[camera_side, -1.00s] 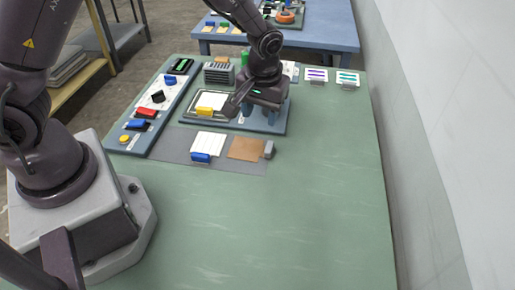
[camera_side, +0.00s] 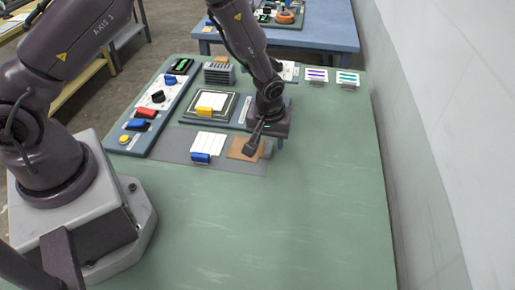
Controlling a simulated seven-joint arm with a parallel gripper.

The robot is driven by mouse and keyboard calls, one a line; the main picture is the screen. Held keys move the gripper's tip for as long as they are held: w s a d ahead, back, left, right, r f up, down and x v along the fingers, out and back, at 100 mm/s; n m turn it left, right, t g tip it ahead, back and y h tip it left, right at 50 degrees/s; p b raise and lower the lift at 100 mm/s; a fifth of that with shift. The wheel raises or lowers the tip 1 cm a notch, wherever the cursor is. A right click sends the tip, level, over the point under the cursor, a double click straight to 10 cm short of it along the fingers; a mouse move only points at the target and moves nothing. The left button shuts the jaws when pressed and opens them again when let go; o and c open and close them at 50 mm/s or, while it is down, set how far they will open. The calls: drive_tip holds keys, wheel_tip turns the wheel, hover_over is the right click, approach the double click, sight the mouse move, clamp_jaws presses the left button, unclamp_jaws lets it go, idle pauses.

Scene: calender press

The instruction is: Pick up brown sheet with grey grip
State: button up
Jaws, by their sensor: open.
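The brown sheet (camera_side: 239,150) lies flat on a grey mat on the green table, to the right of the white sheet. Its grey grip (camera_side: 267,149) is at its right edge, partly hidden behind my arm's end. My gripper (camera_side: 275,143) is above and around the right end of the brown sheet, close to the grey grip. It is open. Most of its fingers are hidden by its own body, so I cannot tell whether they touch the grip.
A white sheet with a blue grip (camera_side: 201,157) lies beside the brown sheet. Behind is the press bed with a yellow-gripped sheet (camera_side: 208,108). A control panel (camera_side: 150,118) stands to the left. The table (camera_side: 290,220) is clear in front and to the right.

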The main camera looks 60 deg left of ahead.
drive_tip(key=shift+w+a+f, duration=0.1)
drive_tip(key=shift+w+f, duration=0.05)
drive_tip(key=shift+f, duration=1.15)
clamp_jaws()
drive_tip(key=shift+r, duration=0.15)
